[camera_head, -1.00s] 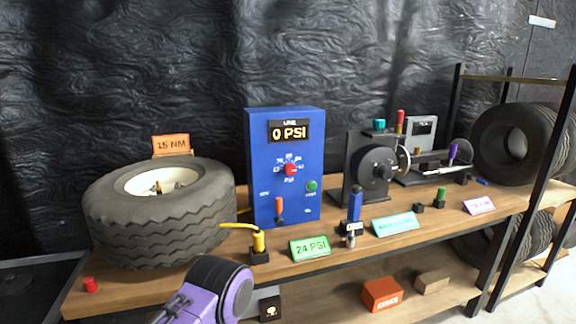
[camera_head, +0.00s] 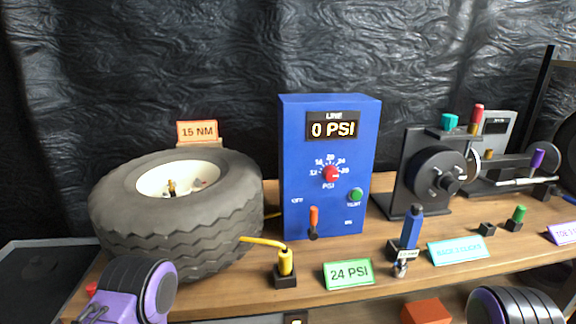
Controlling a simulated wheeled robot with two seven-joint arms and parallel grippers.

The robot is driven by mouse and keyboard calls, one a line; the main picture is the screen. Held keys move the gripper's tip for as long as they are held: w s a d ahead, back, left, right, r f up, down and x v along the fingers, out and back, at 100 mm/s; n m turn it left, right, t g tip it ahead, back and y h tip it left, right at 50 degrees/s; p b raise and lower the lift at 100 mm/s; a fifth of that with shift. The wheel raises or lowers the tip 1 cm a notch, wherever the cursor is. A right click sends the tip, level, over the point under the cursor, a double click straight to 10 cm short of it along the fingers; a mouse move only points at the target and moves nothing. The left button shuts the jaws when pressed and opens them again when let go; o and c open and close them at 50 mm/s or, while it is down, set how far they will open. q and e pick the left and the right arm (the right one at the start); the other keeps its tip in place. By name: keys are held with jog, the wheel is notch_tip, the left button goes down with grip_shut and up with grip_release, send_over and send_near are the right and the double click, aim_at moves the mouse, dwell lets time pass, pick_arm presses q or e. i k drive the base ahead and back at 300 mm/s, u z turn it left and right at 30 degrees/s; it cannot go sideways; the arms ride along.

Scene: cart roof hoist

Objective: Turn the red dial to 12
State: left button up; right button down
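The red dial (camera_head: 330,174) is a small round knob on the front of the upright blue box (camera_head: 300,205). White numbers, including 12, ring it, with "PSI" below. I cannot tell which number it points at. The display (camera_head: 333,125) above reads "0 PSI". An orange lever (camera_head: 314,218) is below the dial near "OFF", and a green button (camera_head: 355,195) is at its lower right. Purple and black parts of my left arm show at the lower left, and of my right arm at the lower right. Neither gripper's fingers are in view, and nothing touches the dial.
A tire (camera_head: 120,215) lies left of the box. A yellow hose fitting (camera_head: 286,265) and a green "24 PSI" sign (camera_head: 348,274) stand in front. A blue-handled tool (camera_head: 411,230) and a black machine (camera_head: 415,180) are to the right.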

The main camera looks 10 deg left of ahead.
aim_at(331, 174)
jog(key=z, duration=0.2)
jog(key=k, duration=0.35)
jog(key=z, duration=0.95)
